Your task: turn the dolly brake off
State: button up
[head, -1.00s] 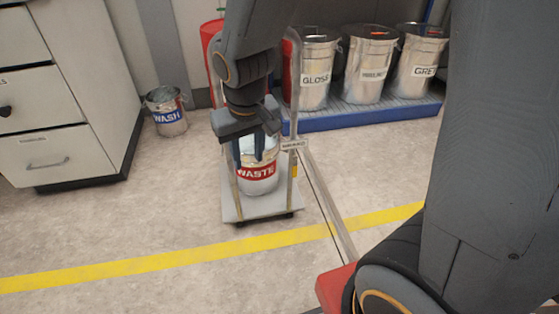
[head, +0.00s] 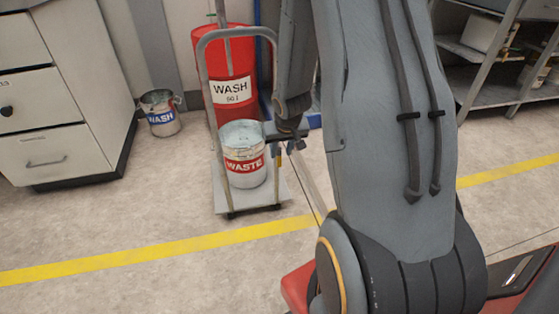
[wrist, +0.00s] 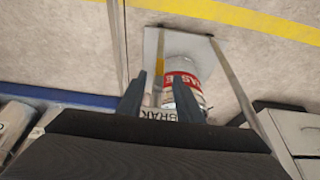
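The grey dolly (head: 258,196) stands on the floor with the bucket labelled WASTE (head: 245,168) on its plate. My gripper (head: 287,152) is at the right upright of the dolly in the head view, with its fingers pointing down. In the wrist view my gripper (wrist: 159,98) has its two fingers apart. Between them show a narrow yellow lever (wrist: 158,82) and a partly covered label reading BRAK (wrist: 158,115). I cannot tell whether a finger touches the lever. The bucket also shows in the wrist view (wrist: 182,65), behind the right finger.
A red drum labelled WASH (head: 232,92) stands behind the dolly. A small WASH pail (head: 161,113) stands by the drawer cabinet (head: 55,140) at left. A yellow floor line (head: 150,248) crosses in front. Metal shelving (head: 490,95) stands at back right.

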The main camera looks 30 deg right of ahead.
aim_at(280, 159)
jog(key=b+x, duration=0.4)
jog(key=x, duration=0.3)
jog(key=shift+s+d, duration=0.1)
jog(key=shift+r, duration=0.1)
